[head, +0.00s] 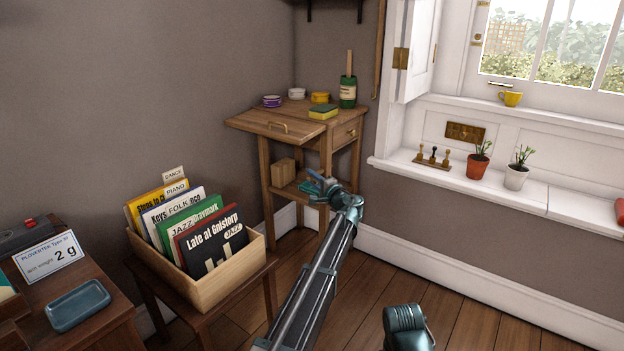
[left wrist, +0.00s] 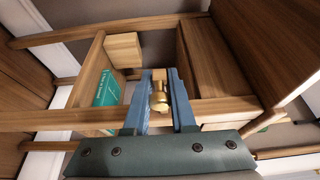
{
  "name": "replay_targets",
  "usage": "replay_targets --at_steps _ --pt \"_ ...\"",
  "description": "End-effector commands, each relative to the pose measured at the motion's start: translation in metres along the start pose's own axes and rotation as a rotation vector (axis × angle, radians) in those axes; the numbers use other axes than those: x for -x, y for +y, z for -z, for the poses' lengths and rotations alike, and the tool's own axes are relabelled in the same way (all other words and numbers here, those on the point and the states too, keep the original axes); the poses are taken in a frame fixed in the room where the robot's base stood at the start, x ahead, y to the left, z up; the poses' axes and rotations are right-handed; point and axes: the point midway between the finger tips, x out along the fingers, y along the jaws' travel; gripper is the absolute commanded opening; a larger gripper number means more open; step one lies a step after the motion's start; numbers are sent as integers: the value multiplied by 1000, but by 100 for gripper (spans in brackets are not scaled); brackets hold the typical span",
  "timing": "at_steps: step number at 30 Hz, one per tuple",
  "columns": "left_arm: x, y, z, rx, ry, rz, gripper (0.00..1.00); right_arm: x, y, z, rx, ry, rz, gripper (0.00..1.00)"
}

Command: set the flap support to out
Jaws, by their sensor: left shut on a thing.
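The small wooden stand (head: 327,140) stands in the corner. Its flap (head: 262,119), with a brass handle, lies about level with the top. My left gripper (head: 322,187) is low at the front of the stand, below the top. In the left wrist view its blue fingers (left wrist: 159,95) are shut on a brass knob (left wrist: 159,100), with a small wooden end behind it. This looks like the flap support's knob. Most of the support is hidden, so I cannot tell how far out it is. My right gripper is out of view.
A record crate (head: 255,265) stands at the left front. The white windowsill (head: 530,190) with plants is at right. The floor between is open.

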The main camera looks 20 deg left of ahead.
Motion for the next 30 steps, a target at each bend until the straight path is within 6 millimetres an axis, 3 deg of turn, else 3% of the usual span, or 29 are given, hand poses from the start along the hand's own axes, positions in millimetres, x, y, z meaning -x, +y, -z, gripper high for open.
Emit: replay_targets --at_steps 21,30 --pt "1 0 0 1 1 -1 0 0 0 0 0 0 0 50" --pt "13 0 -30 1 0 -1 0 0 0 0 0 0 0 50"
